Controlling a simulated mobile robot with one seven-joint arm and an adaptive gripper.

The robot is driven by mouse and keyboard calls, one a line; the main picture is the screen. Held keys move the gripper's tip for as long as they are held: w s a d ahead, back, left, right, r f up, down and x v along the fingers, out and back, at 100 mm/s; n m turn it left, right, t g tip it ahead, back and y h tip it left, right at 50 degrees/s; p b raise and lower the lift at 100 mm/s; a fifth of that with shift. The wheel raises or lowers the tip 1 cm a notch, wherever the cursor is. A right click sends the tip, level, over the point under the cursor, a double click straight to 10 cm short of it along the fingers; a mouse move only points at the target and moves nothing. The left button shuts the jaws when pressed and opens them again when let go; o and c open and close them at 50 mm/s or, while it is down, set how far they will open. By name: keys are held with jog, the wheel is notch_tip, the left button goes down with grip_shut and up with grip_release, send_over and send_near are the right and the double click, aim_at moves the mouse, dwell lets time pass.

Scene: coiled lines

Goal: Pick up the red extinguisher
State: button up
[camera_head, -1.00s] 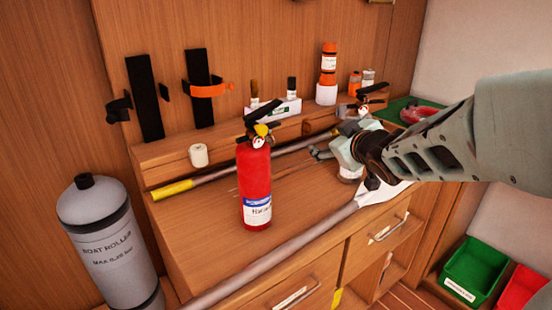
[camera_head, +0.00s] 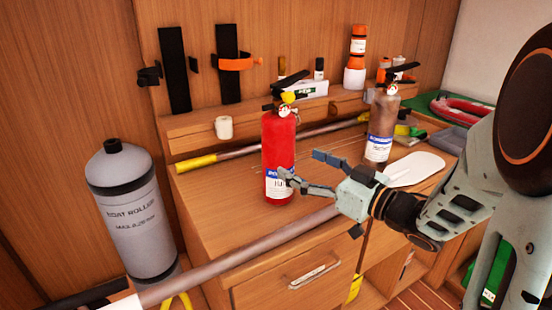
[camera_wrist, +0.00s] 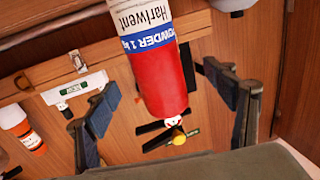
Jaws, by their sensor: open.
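The red extinguisher (camera_head: 279,150) stands upright on the wooden counter (camera_head: 225,215), with a black handle, a yellow part at its top and a white and blue label. My gripper (camera_head: 304,172) is open, at the extinguisher's right side in the head view. One finger lies near its label; I cannot tell whether it touches. In the wrist view the red extinguisher (camera_wrist: 160,75) appears upside down between the two spread fingers of my gripper (camera_wrist: 165,118). Nothing is held.
A brownish extinguisher (camera_head: 381,125) stands behind and right of my gripper. A long pole (camera_head: 240,241) lies along the counter's front, and another with a yellow end (camera_head: 196,162) behind. A grey cylinder (camera_head: 132,215) stands at left.

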aim_at(290, 159)
jog(key=x, duration=0.3)
jog(key=shift+w+a, duration=0.15)
jog(key=x, duration=0.2)
jog(key=b+x, duration=0.1)
jog(key=x, duration=0.1)
jog(key=shift+w+f, duration=0.25)
jog(key=shift+w+a+r, duration=0.1)
jog(key=shift+w+a, duration=0.15)
jog(key=shift+w, duration=0.2)
grip_shut()
jog(key=shift+r, duration=0.3)
